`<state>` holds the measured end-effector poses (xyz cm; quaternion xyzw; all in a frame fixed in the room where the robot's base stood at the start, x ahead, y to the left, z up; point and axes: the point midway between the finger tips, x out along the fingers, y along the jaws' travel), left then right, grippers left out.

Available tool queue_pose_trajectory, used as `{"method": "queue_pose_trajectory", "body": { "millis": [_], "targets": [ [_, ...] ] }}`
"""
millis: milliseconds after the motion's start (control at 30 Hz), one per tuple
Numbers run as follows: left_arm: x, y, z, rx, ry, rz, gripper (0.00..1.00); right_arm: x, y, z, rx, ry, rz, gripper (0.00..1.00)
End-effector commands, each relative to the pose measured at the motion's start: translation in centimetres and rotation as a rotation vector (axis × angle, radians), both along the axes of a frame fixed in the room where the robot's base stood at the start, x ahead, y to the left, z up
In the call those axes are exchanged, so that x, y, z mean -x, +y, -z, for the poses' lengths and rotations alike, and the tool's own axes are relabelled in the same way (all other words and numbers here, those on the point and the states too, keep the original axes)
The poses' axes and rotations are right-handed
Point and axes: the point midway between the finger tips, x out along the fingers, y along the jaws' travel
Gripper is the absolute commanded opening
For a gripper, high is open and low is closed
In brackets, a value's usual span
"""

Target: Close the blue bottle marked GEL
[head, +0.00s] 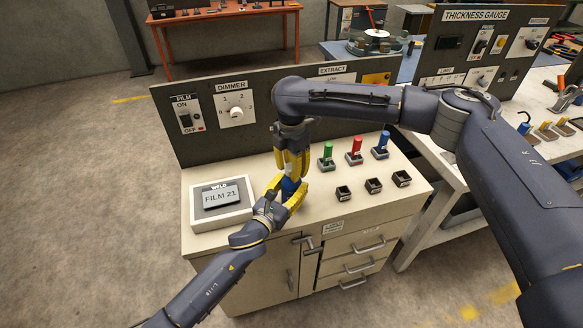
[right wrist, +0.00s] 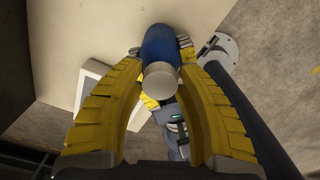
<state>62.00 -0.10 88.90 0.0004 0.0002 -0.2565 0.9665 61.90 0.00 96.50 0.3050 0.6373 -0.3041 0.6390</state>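The blue bottle (head: 289,187) stands upright over the counter between my two grippers, mostly hidden by fingers in the head view. In the right wrist view the bottle (right wrist: 160,44) shows from above with a round white cap (right wrist: 160,82) in line with its top. The GEL lettering is not visible. My left gripper (head: 283,192) is shut around the bottle's body from the front left. My right gripper (head: 292,172) points down from above, and its yellow fingers (right wrist: 163,72) close on the cap's sides. I cannot tell how far the cap is seated.
A FILM 21 display (head: 221,197) lies left on the counter. Green (head: 327,152), red (head: 355,148) and blue (head: 382,142) handled pieces stand in holders on the right, with small black boxes (head: 374,186) in front. A grey panel (head: 239,146) with switches stands behind.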

Motion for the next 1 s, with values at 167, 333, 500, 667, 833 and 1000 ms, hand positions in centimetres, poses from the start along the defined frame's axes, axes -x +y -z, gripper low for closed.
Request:
{"method": "queue_pose_trajectory", "body": {
  "millis": [167, 333, 500, 667, 833, 1000],
  "targets": [
    [0.01, -0.02, 0.01, 0.000, 0.000, 0.000, 0.00, 0.00, 0.00, -0.01, 0.000, 0.000, 0.000, 0.12],
    [0.01, -0.02, 0.02, 0.000, 0.000, 0.000, 0.00, 0.00, 0.00, -0.01, 0.000, 0.000, 0.000, 0.00],
    [0.01, -0.02, 0.02, 0.000, 0.000, 0.000, 0.00, 0.02, 0.02, -0.02, -0.001, 0.001, 0.000, 0.00],
    [0.01, -0.02, 0.02, 0.000, 0.000, 0.000, 0.00, 0.03, 0.04, -0.02, -0.001, 0.001, 0.004, 0.00],
    [0.01, -0.02, 0.02, 0.000, 0.000, 0.000, 0.00, 0.06, 0.08, 0.00, -0.002, 0.001, 0.045, 0.00],
    [0.01, -0.02, 0.02, 0.000, 0.000, 0.000, 0.00, 0.06, 0.07, 0.00, -0.001, 0.001, 0.045, 0.34]
  ]
}}
